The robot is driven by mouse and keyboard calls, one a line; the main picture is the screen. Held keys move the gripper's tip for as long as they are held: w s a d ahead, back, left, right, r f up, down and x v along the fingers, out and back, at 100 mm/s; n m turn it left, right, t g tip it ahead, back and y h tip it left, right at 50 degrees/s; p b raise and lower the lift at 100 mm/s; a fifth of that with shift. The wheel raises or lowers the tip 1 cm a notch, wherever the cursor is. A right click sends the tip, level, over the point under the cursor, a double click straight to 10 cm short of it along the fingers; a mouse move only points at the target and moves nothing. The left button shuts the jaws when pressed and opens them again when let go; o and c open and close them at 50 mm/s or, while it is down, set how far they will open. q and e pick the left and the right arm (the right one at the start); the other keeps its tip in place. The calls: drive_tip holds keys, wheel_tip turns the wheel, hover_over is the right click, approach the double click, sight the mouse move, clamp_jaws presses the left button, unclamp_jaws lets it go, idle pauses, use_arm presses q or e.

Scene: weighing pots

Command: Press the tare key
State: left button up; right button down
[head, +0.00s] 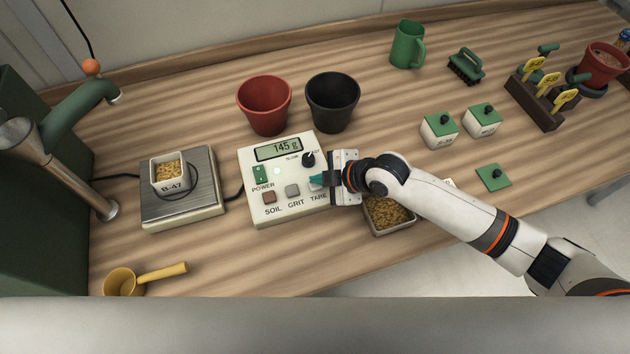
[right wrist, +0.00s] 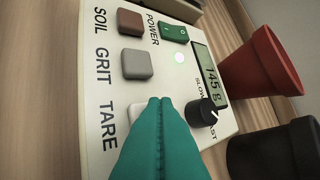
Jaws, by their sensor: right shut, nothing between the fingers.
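The control box (head: 290,205) stands on the bench, and its display (head: 278,150) reads 145 g. The pale tare key (head: 314,186) is at the right end of its row, above the printed word TARE. My right gripper (head: 318,180) is shut and empty, its teal fingertips over the tare key. In the right wrist view the fingertips (right wrist: 160,102) cover most of the key; whether they touch it I cannot tell. The brown soil key (right wrist: 130,22) and grey grit key (right wrist: 136,64) are uncovered. My left gripper is out of view.
A weighing plate (head: 205,190) bearing a small pot of pellets (head: 168,172) stands left of the box. A red pot (head: 264,105) and a black pot (head: 332,101) stand behind it. A pellet tray (head: 388,216) lies under my right wrist. A yellow scoop (head: 140,278) lies front left.

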drive_tip(key=shift+f+b, duration=0.3)
drive_tip(key=shift+f, duration=0.2)
idle(0.6)
drive_tip(key=shift+r+p, duration=0.9)
drive_tip(key=shift+r, duration=0.05)
wheel_tip(320, 180, up, 5)
drive_tip(key=p, duration=0.4)
drive_tip(key=shift+p, duration=0.35)
